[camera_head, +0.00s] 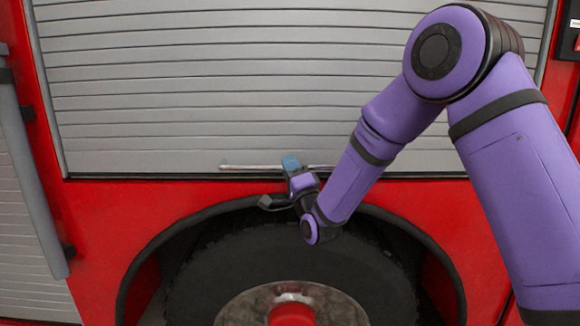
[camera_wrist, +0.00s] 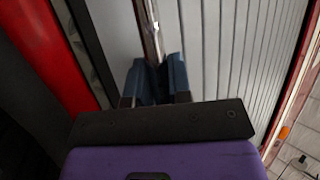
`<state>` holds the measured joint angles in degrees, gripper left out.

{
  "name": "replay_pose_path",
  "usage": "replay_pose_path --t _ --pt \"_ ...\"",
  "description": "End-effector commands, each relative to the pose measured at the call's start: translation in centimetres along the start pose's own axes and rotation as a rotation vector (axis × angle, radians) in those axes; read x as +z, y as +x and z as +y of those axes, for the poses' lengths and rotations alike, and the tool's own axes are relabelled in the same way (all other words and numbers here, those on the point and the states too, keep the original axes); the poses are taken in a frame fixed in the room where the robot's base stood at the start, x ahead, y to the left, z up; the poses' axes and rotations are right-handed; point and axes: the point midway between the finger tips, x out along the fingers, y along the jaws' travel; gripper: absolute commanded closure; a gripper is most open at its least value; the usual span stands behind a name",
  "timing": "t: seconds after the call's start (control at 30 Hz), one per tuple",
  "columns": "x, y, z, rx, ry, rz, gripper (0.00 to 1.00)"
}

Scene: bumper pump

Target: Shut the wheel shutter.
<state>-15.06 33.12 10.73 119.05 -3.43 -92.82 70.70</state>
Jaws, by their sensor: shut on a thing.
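The wheel shutter (camera_head: 250,100) is a grey slatted roller door above the wheel, and its slats reach down to the red sill in the head view. A thin metal handle bar (camera_head: 240,167) runs along its lower edge. My gripper (camera_head: 291,163) is at the middle of this bar. In the wrist view, the blue fingers of my gripper (camera_wrist: 158,80) stand on both sides of the bar (camera_wrist: 151,35) and are shut on it. The slats (camera_wrist: 235,60) show beside the fingers. The part of the bar between the fingers is hidden.
A large black tyre (camera_head: 230,265) under a dark wheel arch lies just below my gripper. Red bodywork (camera_head: 90,225) surrounds the shutter. A grey pole (camera_head: 30,180) stands upright at the left, before another slatted door (camera_head: 25,270).

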Motion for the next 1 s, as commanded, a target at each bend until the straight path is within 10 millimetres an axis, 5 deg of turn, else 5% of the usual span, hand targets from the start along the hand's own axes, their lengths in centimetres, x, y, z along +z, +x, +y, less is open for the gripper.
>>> replay_pose_path --t 0.03,0.07,0.17,0.57,1.0 --pt "0.1 -0.4 0.6 0.016 0.001 -0.003 1.0" --pt "0.1 -0.4 0.6 0.016 0.001 -0.003 0.79" --pt "0.1 -0.4 0.5 0.015 0.001 -0.002 0.56" --pt "0.1 -1.0 0.3 0.011 0.0 -0.002 0.56" --pt "0.0 -8.5 0.4 0.015 0.001 -0.002 0.56"
